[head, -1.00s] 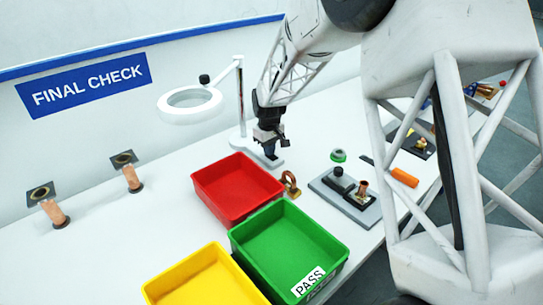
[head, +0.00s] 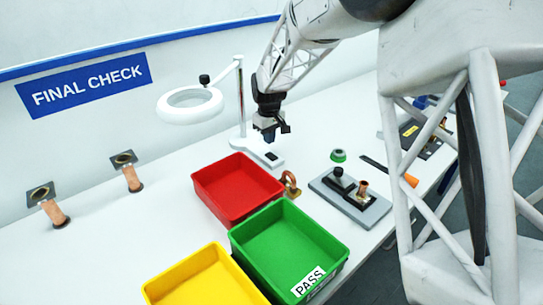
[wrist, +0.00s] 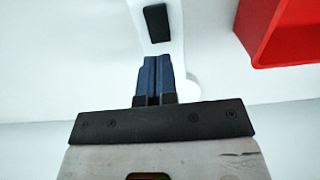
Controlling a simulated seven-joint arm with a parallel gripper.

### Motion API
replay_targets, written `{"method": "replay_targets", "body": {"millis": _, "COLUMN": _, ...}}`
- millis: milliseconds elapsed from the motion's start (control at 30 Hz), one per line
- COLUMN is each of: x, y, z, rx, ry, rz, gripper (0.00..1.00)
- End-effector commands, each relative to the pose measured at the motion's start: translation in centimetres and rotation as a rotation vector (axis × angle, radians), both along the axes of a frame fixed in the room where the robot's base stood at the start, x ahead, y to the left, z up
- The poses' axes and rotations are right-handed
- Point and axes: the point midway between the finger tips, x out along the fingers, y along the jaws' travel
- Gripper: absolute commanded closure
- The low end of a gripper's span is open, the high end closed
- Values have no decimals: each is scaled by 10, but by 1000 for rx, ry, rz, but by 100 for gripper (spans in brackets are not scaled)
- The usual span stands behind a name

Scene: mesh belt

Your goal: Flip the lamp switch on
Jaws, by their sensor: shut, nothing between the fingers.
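The lamp (head: 190,106) is a white ring head on an arm and post, standing on a white base (head: 262,146) behind the red bin. Its switch (head: 272,156) is a small black rectangle on the base, and it also shows in the wrist view (wrist: 156,24). I cannot tell which way the switch is set or whether the ring is lit. My gripper (head: 268,139) is shut and empty, pointing down just above the base, apart from the switch. In the wrist view its blue fingers (wrist: 157,66) are together, with the switch beyond their tips.
A red bin (head: 204,198), a green bin (head: 244,252) and a yellow bin (head: 165,289) stand in front. A copper ring part (head: 290,183) and a grey fixture plate (head: 365,213) lie to the right. Copper pieces stand at the left.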

Motion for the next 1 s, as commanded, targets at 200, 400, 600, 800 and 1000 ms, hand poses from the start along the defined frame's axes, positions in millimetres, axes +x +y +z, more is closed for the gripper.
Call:
{"method": "replay_targets", "body": {"millis": 200, "x": 0, "y": 0, "z": 12, "rx": 0, "ry": 0, "rz": 0, "gripper": 100}}
{"method": "replay_targets", "body": {"millis": 400, "x": 0, "y": 0, "z": 19, "rx": 0, "ry": 0, "rz": 0, "gripper": 100}}
{"method": "replay_targets", "body": {"millis": 600, "x": 0, "y": 0, "z": 20, "rx": 0, "ry": 0, "rz": 0, "gripper": 100}}
{"method": "replay_targets", "body": {"millis": 800, "x": -1, "y": -1, "z": 21, "rx": 0, "ry": 0, "rz": -1, "gripper": 100}}
{"method": "replay_targets", "body": {"millis": 1000, "x": -9, "y": -11, "z": 33, "rx": 3, "ry": -8, "rz": -22, "gripper": 100}}
